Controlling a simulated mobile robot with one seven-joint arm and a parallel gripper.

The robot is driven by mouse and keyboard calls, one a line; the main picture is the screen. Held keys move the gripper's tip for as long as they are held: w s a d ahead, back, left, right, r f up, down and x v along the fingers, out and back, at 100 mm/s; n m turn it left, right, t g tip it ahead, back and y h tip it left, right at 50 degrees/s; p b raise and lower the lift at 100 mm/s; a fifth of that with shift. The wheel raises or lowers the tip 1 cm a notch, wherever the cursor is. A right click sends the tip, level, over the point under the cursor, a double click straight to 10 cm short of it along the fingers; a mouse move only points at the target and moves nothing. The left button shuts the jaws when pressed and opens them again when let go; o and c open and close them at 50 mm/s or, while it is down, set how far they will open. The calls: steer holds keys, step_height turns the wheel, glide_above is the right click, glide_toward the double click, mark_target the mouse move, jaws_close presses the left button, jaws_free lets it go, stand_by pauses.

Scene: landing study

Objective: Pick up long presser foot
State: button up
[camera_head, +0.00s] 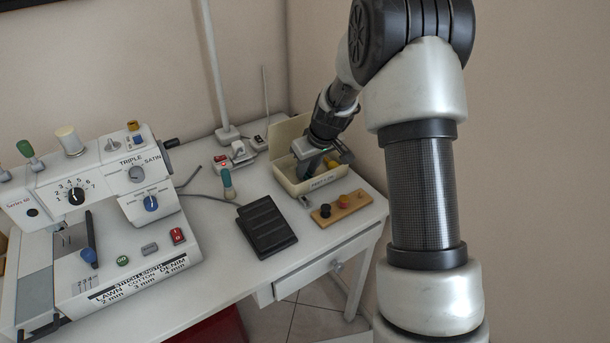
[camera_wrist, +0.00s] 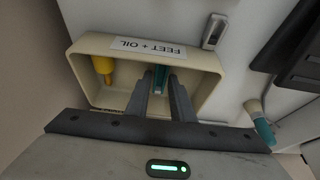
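A cream box (camera_head: 322,182) labelled "FEET + OIL" stands at the right end of the table, its lid raised behind it. My gripper (camera_head: 318,164) points down into this box. In the wrist view, my gripper (camera_wrist: 160,82) has its two fingers apart inside the box (camera_wrist: 207,92). A narrow teal-and-grey piece (camera_wrist: 159,76) lies between the fingertips, possibly the long presser foot; I see no clear grip on it. A small metal piece (camera_wrist: 213,31), perhaps another foot, lies outside the box, also seen in the head view (camera_head: 304,201).
A yellow bottle (camera_wrist: 104,67) is in the box. A wooden block with knobs (camera_head: 342,207), a black pedal (camera_head: 266,228) and a teal-handled brush (camera_head: 228,184) are nearby. The sewing machine (camera_head: 110,185) stands left. A wall is close behind the box.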

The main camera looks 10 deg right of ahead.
jaws_close()
steer(key=shift+r, duration=0.1)
